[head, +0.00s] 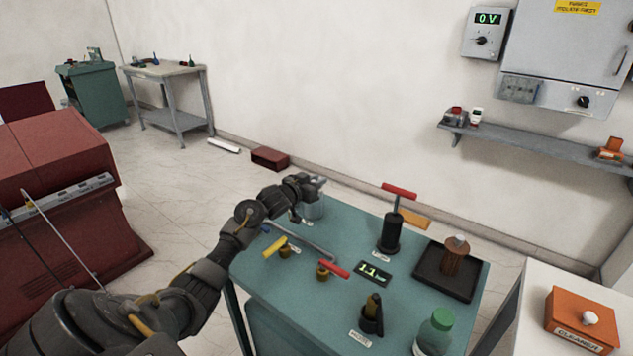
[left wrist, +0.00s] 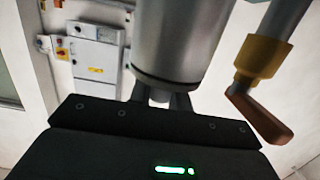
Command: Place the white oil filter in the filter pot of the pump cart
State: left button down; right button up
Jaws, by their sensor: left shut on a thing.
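The pump cart (head: 300,275) is a teal table in front of me. A grey cylindrical pot (head: 314,209), seemingly the filter pot, stands at its far left corner. My left gripper (head: 311,183) is at the top of this pot. In the left wrist view, upside down, the gripper (left wrist: 160,100) is shut on a small pale knob (left wrist: 160,96) at the end of the grey cylinder (left wrist: 180,45). A dark seam runs near that end. I cannot tell whether the cap is loose. A brown filter with a pale top (head: 456,262) stands in a black tray (head: 428,280). No white filter is clearly visible.
An orange cleaner box (head: 580,322) sits on the right. The wall shelf (head: 540,146) is beyond.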

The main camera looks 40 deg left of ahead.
pick_arm(q)
jog(key=shift+f, duration=0.2)
jog(key=c, duration=1.3)
grip_release()
jog(key=shift+r, duration=0.1)
jog(key=s+r, duration=0.2)
jog(key=s, duration=1)
jog(key=shift+d+b, duration=0.15)
jog(key=shift+b, duration=0.2)
